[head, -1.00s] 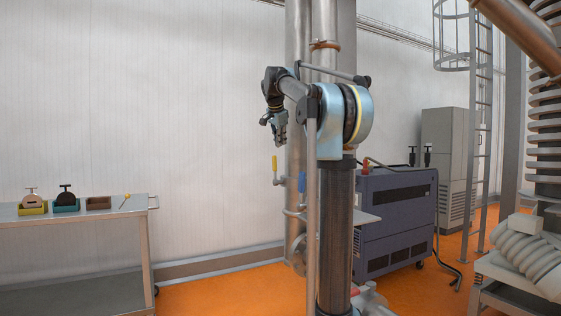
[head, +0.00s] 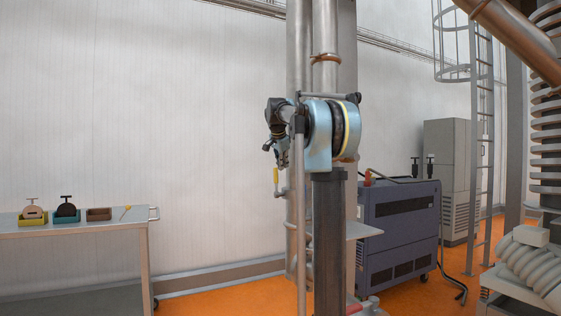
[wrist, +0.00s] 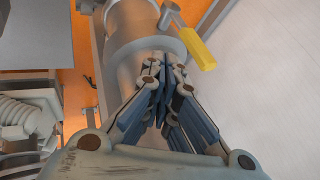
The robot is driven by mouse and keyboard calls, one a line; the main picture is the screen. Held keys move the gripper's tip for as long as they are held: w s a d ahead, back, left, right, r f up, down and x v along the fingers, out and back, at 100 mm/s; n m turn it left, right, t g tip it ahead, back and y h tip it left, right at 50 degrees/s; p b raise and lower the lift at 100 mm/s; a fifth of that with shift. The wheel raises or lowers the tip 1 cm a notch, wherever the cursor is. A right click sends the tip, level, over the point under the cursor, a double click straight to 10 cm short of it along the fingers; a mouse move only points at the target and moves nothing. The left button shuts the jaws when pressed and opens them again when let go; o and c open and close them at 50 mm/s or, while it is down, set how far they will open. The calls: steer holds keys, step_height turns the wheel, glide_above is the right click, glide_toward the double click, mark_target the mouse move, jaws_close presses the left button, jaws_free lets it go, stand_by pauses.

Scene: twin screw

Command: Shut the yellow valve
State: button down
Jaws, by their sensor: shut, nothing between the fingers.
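The yellow valve's lever (head: 276,179) stands about vertical beside the left side of the tall grey pipe in the head view. In the wrist view the yellow lever (wrist: 198,48) lies at the upper right, joined to a short metal stub on the pipe (wrist: 130,35). My gripper (head: 283,162) is just above and slightly right of the lever in the head view. In the wrist view my gripper (wrist: 163,68) is shut and empty, its fingertips over the pipe, left of the lever and apart from it in the picture. My arm hides part of the pipework.
A grey table (head: 75,231) with small coloured trays stands at the left. A blue-purple machine cabinet (head: 398,235) stands right of the pipe, with a ladder (head: 480,140) behind. White wall and open orange floor lie between table and pipe.

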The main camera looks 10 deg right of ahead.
steer(key=w+f, duration=0.3)
steer(key=w, duration=0.2)
steer(key=shift+w+a, duration=0.15)
steer(key=shift+a, duration=0.2)
steer(key=shift+w+d, duration=0.1)
steer(key=shift+d, duration=0.05)
